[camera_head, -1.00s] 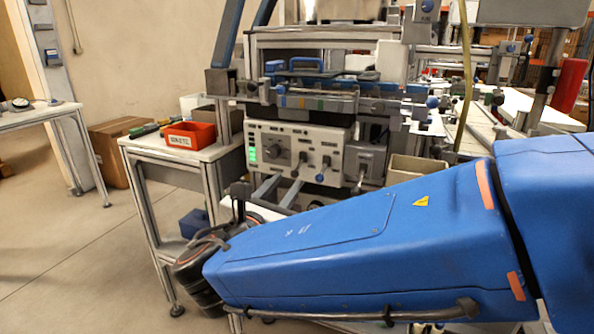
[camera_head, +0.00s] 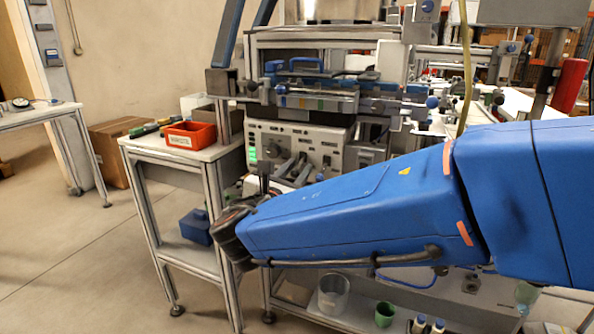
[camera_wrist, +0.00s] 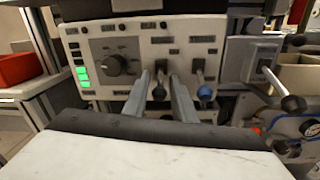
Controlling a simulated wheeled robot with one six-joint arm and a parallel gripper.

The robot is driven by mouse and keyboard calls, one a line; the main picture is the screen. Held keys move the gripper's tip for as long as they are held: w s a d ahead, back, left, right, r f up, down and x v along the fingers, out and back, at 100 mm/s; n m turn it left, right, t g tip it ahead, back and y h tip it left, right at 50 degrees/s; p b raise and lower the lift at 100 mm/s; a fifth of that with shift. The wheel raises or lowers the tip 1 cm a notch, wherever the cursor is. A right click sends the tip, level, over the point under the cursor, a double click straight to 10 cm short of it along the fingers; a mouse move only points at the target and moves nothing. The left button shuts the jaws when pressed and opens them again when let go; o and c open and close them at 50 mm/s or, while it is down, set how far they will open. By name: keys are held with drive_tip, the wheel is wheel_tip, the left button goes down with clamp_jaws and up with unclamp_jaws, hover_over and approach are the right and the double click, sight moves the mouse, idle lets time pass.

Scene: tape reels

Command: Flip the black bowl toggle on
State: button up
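A toggle with a black end (camera_wrist: 159,92) hangs down from the pale control panel (camera_wrist: 135,45) in the wrist view. My gripper (camera_wrist: 159,79) is open, with its two grey fingers apart on either side of that toggle. I see no contact, and I cannot tell how deep the fingers reach around it. In the head view my gripper (camera_head: 290,168) is in front of the panel and hides part of the toggles. A toggle with a blue end (camera_wrist: 204,91) is just right of the right finger, also pointing down.
A dial (camera_wrist: 116,63) and lit green indicators (camera_wrist: 82,76) are left of the fingers. A lever with a dark ball end (camera_wrist: 293,103) sticks out from a grey box at the right. A red bin (camera_head: 190,134) stands on the side table (camera_head: 215,153).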

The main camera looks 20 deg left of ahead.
sight(297, 168)
clamp_jaws()
drive_tip(key=shift+r, duration=0.1)
drive_tip(key=r+g, duration=0.1)
drive_tip(key=g, duration=0.3)
drive_tip(key=shift+s+r, duration=0.15)
drive_tip(key=shift+r, duration=0.25)
drive_tip(key=shift+r+g+y, duration=0.15)
drive_tip(key=shift+r+g, duration=0.25)
drive_tip(key=shift+g, duration=0.6)
drive_tip(key=shift+r+g+y, duration=0.15)
drive_tip(key=shift+r+g, duration=0.25)
drive_tip(key=shift+g, duration=0.6)
drive_tip(key=shift+o, duration=1.2)
unclamp_jaws()
drive_tip(key=v, duration=1.7)
drive_tip(key=shift+r, duration=0.2)
